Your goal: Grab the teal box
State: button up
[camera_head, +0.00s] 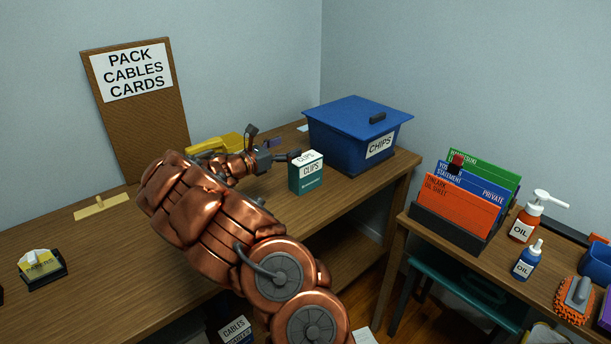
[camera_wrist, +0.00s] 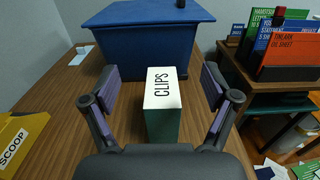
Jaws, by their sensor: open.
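The teal box (camera_head: 306,177) has a white top marked "CLIPS" and stands upright on the wooden desk, in front of the blue chips bin. In the wrist view the teal box (camera_wrist: 163,103) stands between my two open fingers, with a gap on each side. My gripper (camera_wrist: 162,88) is open and empty. In the head view my gripper (camera_head: 275,150) reaches from the left to just beside the box, and my arm covers part of the desk.
A blue lidded bin marked "CHIPS" (camera_head: 352,134) stands right behind the box. A yellow scoop (camera_wrist: 22,140) lies to the left. A second table on the right holds a file rack (camera_head: 447,239) and bottles. Desk space in front of the box is clear.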

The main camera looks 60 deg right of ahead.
send_near(306, 157)
jog(key=shift+s+d+f, duration=0.15)
jog(key=shift+d, duration=0.4)
jog(key=shift+s+d+f, duration=0.15)
jog(key=shift+s+d, duration=0.05)
jog(key=shift+d, duration=0.35)
jog(key=shift+s+d+r, duration=0.15)
jog(key=shift+d, duration=0.3)
jog(key=shift+x, duration=3.25)
jog(key=c, duration=1.6)
